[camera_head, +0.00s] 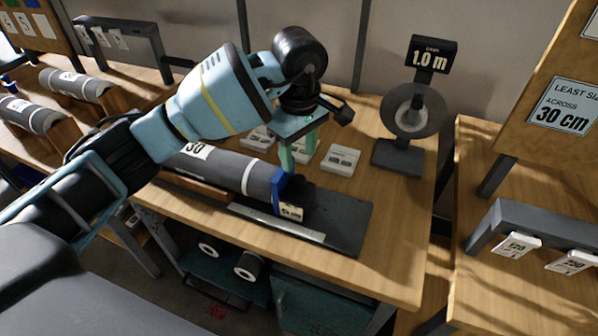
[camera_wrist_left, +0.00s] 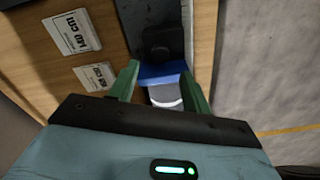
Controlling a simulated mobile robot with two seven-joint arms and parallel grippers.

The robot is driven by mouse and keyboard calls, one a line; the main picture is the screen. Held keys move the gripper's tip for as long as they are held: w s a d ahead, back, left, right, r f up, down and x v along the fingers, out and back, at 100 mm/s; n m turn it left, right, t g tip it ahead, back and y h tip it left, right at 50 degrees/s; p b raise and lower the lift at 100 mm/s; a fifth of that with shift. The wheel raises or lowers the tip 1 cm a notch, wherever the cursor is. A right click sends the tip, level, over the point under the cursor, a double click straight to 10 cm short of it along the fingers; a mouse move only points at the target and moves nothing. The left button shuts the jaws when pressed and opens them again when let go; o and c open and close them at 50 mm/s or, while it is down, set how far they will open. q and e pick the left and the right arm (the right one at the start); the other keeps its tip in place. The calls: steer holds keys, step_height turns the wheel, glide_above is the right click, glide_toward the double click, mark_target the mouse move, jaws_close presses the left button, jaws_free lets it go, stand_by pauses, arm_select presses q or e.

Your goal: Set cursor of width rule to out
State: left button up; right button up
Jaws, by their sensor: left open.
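The blue cursor (camera_head: 279,192) stands at the right end of a grey roll (camera_head: 228,171) on the table, above the pale strip of the width rule (camera_head: 270,220). A small tag (camera_head: 291,212) sits at its foot. My left gripper (camera_head: 297,166) is open and points down over the cursor. In the left wrist view, the green fingers (camera_wrist_left: 160,84) stand on either side of the blue cursor (camera_wrist_left: 163,70); I cannot tell whether they touch it. The white roll end (camera_wrist_left: 165,96) shows just below it. My right gripper is not in view.
A dark plate (camera_head: 345,222) lies right of the roll. White cards (camera_head: 341,160) lie behind it. A round gauge stand (camera_head: 411,112) with a "1.0 m" sign is at the back right. Other rolls (camera_head: 76,84) lie far left. The right front of the table is clear.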

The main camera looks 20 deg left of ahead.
mark_target(299, 178)
arm_select(q)
steer(key=shift+f, duration=3.1)
jaws_close()
